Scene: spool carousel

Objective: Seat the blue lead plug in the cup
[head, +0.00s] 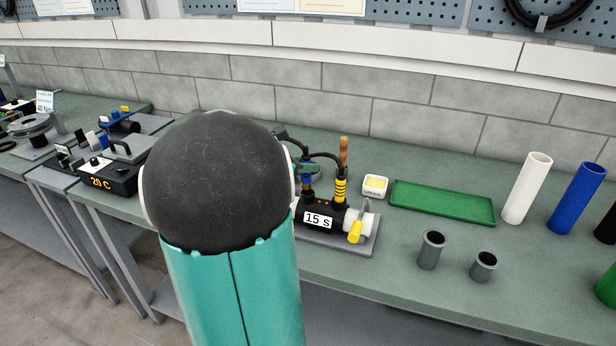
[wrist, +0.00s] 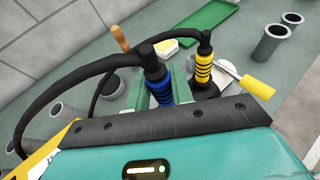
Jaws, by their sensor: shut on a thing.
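The blue lead plug (wrist: 159,92) is ribbed, with a black cap and a thick black cable. My gripper (wrist: 163,100) is shut on it, its green fingers on either side. In the head view my gripper (head: 314,168) and the blue plug (head: 307,182) show partly behind my arm, at the left end of the black unit marked 15 S (head: 318,219). The yellow ribbed plug (head: 340,190) stands upright in that unit; the wrist view shows it (wrist: 203,70) right of the blue plug. The blue plug's lower end and any cup beneath it are hidden, so I cannot tell whether they touch.
A yellow-handled lever (head: 356,231) is on the unit's right end. A wooden handle (head: 344,150) rises behind it. A white-and-yellow box (head: 375,186), green tray (head: 442,202) and two grey cups (head: 432,250) (head: 484,266) stand to the right. My arm blocks the bench's middle.

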